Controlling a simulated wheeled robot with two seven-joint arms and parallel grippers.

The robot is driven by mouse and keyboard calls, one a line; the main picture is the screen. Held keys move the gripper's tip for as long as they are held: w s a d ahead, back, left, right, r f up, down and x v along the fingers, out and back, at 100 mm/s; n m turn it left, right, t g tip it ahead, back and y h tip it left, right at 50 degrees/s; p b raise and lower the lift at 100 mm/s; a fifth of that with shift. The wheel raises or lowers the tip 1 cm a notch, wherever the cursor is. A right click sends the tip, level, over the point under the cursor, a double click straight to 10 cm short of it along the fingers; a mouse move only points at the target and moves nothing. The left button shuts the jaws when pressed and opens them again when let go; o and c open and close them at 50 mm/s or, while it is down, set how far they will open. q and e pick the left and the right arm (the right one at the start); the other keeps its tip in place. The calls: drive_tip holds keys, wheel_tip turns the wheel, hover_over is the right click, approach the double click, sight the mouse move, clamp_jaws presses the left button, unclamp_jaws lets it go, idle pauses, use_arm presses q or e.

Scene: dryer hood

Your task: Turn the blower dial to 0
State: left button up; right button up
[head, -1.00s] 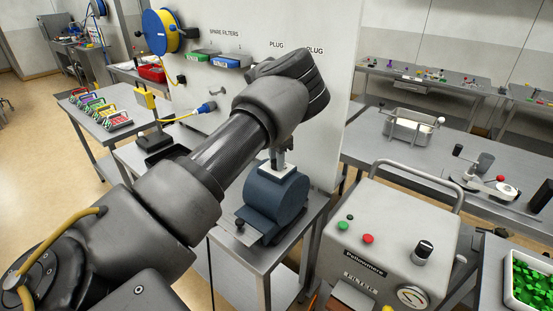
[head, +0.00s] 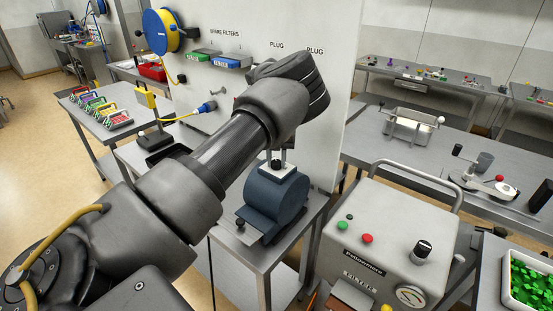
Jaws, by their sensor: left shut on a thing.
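The blower (head: 275,205) is a dark blue-grey rounded housing on a small metal table, with a pale plate on top. A small dark dial (head: 276,164) sits on that plate. My left arm reaches across the view from the lower left, and its left gripper (head: 277,160) points down onto the dial. Its two fingers are shut on the dial, one at each side. The dial's pointer and any marks are too small to read. My right gripper is out of view.
A grey Pellonmore machine (head: 385,235) with a black knob, red and green buttons and a gauge stands to the right. A white panel (head: 330,110) rises behind the blower. A blue plug (head: 207,107) with a yellow cable is on the panel's left.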

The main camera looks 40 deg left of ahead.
sight(276, 162)
use_arm(q)
drive_tip(key=shift+n, duration=0.9)
drive_tip(key=o, duration=1)
drive_tip(key=shift+c, duration=0.2)
drive_tip(key=shift+r, duration=0.35)
wheel_tip(276, 162, up, 10)
drive_tip(key=b, duration=0.3)
